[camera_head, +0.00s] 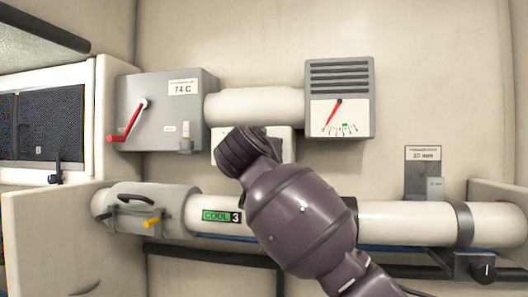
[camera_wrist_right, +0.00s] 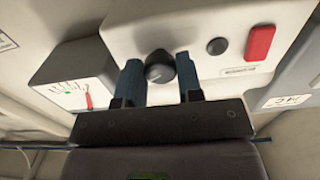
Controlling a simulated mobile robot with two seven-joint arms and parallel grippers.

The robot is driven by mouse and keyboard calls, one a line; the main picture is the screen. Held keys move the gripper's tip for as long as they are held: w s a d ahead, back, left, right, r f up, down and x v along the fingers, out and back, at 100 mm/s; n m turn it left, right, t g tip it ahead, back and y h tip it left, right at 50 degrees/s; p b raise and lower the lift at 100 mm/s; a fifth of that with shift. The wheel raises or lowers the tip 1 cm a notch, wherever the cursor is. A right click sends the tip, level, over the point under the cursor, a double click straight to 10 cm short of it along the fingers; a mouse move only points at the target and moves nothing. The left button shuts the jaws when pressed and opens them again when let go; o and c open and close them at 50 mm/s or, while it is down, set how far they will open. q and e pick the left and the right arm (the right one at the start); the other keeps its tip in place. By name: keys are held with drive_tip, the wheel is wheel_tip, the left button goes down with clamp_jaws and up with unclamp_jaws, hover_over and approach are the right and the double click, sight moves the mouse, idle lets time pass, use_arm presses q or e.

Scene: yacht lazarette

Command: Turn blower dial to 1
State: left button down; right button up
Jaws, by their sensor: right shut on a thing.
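The black blower dial (camera_wrist_right: 158,66) is on the face of a white control box (camera_wrist_right: 210,40) in the right wrist view. My right gripper (camera_wrist_right: 160,78) has one dark blue finger on each side of the dial and is shut on it. A light mark shows on the dial, but I cannot read any numbers around it. In the head view my right wrist covers most of the white box (camera_head: 222,153) and hides the dial and fingers. My left gripper is not in view.
A vented gauge box (camera_head: 340,80) with a red needle is above right of my wrist. A grey box (camera_head: 160,90) with a red lever is at left. A white pipe (camera_head: 390,222) runs below, labelled "COOL 3". Another black knob (camera_head: 483,270) is at lower right.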

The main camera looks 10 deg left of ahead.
drive_tip(key=shift+n, duration=0.3)
use_arm(q)
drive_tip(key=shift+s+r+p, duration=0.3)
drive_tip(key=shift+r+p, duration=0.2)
drive_tip(key=shift+p, duration=0.45)
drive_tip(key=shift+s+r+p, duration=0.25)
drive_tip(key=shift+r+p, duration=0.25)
drive_tip(key=shift+p, duration=0.4)
use_arm(e)
drive_tip(key=shift+r+n, duration=0.15)
drive_tip(key=shift+n, duration=11.55)
drive_tip(key=o, duration=0.9)
